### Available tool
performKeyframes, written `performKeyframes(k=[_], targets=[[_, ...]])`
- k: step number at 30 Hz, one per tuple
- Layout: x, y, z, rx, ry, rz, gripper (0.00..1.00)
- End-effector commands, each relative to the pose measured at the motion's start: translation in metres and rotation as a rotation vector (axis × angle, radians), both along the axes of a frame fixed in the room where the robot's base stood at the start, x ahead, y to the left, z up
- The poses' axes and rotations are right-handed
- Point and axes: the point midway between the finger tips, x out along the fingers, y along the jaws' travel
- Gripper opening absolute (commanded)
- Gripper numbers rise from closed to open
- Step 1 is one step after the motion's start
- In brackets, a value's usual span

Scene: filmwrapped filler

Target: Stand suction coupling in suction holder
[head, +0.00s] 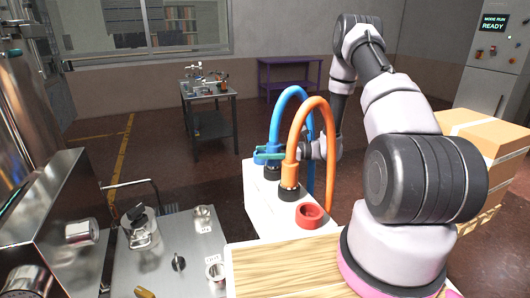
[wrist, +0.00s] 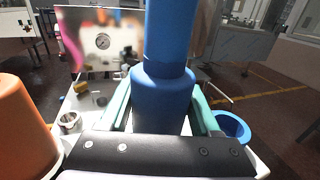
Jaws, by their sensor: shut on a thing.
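A blue coupling on a blue hose (head: 290,96) is between the teal fingers of my gripper (head: 270,154). In the wrist view the blue coupling (wrist: 162,95) stands upright between the two fingers, which are shut on it. Its lower end is hidden there by the gripper body. An orange coupling (head: 291,172) on an orange hose stands upright in a black collar, nearer the camera; it also shows at the left of the wrist view (wrist: 22,130). A red ring holder (head: 309,216) is empty. A blue ring holder (wrist: 230,130) shows at the right of the wrist view. I cannot tell which holder is the suction one.
The white stand (head: 258,205) carries the collars and holders. A steel panel (head: 180,255) with metal ports and a valve knob lies to its left. A wooden board (head: 285,262) is in front, cartons (head: 485,140) are at right. The orange hose arches close beside my gripper.

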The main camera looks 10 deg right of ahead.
Motion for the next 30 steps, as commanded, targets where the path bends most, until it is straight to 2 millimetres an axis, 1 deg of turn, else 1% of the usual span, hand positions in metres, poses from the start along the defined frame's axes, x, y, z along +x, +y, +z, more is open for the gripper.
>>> performKeyframes(k=[30], targets=[[-0.0001,0.0,-0.0061,0.0,0.0,0.0,0.0]])
